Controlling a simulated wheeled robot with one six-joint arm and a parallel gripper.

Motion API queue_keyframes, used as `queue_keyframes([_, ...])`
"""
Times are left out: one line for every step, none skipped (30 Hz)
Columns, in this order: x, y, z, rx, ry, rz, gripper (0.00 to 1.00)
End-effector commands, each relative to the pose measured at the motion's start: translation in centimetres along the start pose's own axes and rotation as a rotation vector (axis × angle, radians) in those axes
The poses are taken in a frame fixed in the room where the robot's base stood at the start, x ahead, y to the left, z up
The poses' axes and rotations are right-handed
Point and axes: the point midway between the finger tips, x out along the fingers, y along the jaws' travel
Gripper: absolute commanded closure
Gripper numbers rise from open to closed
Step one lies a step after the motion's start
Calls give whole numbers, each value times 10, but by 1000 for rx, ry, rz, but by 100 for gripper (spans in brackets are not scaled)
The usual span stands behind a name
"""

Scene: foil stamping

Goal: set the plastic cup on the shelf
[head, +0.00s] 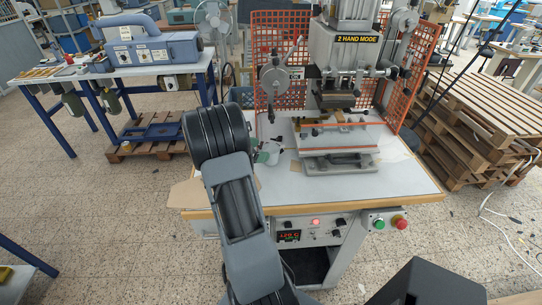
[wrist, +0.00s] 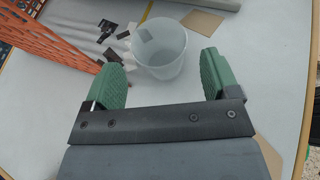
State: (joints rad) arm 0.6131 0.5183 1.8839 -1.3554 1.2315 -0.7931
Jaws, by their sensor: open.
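A translucent whitish plastic cup (wrist: 165,62) stands on the pale table top in the wrist view, just beyond and between my fingertips. My gripper (wrist: 161,62) is open, with one green finger on each side of the cup and visible gaps to both. In the head view, my gripper (head: 267,154) is low over the left part of the press table, partly hidden by my arm. The cup cannot be made out clearly there. I cannot identify the shelf in either view.
The stamping press (head: 345,60) stands on the table (head: 390,180), with an orange mesh guard (head: 270,30) behind it. Small dark scraps (wrist: 110,30) and a brown card (wrist: 203,22) lie near the cup. Wooden pallets (head: 480,120) are stacked at right.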

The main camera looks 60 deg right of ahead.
Motion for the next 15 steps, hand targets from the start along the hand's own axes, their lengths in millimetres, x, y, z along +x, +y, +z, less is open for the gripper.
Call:
queue_keyframes([5, 0, 3, -1, 1, -3, 19])
queue_keyframes([9, 0, 3, -1, 2, -5, 19])
queue_keyframes([15, 0, 4, -1, 1, -5, 19])
queue_keyframes([19, 0, 5, -1, 1, -5, 19])
queue_keyframes([24, 0, 5, -1, 2, -5, 19])
queue_keyframes([29, 1, 6, -1, 2, -4, 19])
queue_keyframes([33, 1, 5, 0, 1, -4, 19])
queue_keyframes([36, 1, 4, 0, 1, -4, 19])
queue_keyframes([40, 1, 4, 1, 1, -4, 19])
queue_keyframes([42, 1, 4, 0, 1, -3, 19])
queue_keyframes([44, 1, 4, 0, 1, -2, 19])
queue_keyframes([46, 2, 4, 0, 1, -1, 19])
queue_keyframes([47, 2, 3, 1, 1, -1, 19])
queue_keyframes([48, 2, 3, 1, 2, 0, 19])
queue_keyframes([48, 2, 3, 1, 2, 0, 19])
